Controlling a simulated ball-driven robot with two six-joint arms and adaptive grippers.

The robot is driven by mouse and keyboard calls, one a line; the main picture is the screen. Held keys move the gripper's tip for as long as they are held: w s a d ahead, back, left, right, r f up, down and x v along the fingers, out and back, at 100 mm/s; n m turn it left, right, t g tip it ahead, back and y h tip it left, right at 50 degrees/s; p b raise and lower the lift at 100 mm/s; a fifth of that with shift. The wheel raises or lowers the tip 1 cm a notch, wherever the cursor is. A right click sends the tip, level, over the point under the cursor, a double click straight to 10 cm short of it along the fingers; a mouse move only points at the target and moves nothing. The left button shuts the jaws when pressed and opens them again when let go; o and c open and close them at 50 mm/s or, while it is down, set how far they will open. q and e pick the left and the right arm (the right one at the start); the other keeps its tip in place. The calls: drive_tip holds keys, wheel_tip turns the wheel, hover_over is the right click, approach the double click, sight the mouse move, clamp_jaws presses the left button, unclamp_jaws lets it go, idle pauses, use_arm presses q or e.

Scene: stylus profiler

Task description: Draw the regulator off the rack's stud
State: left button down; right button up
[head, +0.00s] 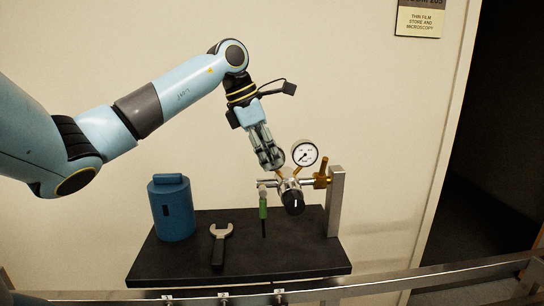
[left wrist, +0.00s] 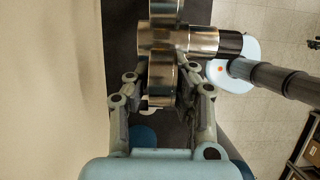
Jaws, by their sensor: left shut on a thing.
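The regulator (head: 289,185) is a silvery metal body with a round white gauge (head: 305,153), a second gauge partly behind my fingers, and a black knob (head: 293,203). My left gripper (head: 270,160) reaches down from above and is shut on it. In the left wrist view the gripper's fingers (left wrist: 163,108) lie on both sides of a round metal part of the regulator (left wrist: 178,40). The rack (head: 336,205) is an upright grey metal plate at right. A brass fitting (head: 322,180) sits between regulator and rack; the stud itself is hidden. My right gripper is not visible.
A black bench top (head: 290,262) carries a blue canister (head: 172,208) at left and an open-ended wrench (head: 219,243). A green-handled tool (head: 263,205) stands upright close to the regulator's left side. A metal rail (head: 400,283) runs along the front.

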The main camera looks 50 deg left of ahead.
use_arm(q)
drive_tip(key=shift+r, duration=0.1)
drive_tip(key=shift+a, duration=0.1)
drive_tip(key=shift+s+a, duration=0.25)
drive_tip(key=shift+s, duration=0.1)
drive_tip(key=shift+s+a+b, duration=0.8)
drive_tip(key=shift+s+a, duration=0.05)
drive_tip(key=shift+s, duration=0.25)
drive_tip(key=s+a+r+p, duration=0.1)
drive_tip(key=s, duration=0.1)
drive_tip(key=s+a+r+p, duration=0.1)
drive_tip(key=s+a+r, duration=0.1)
idle(0.4)
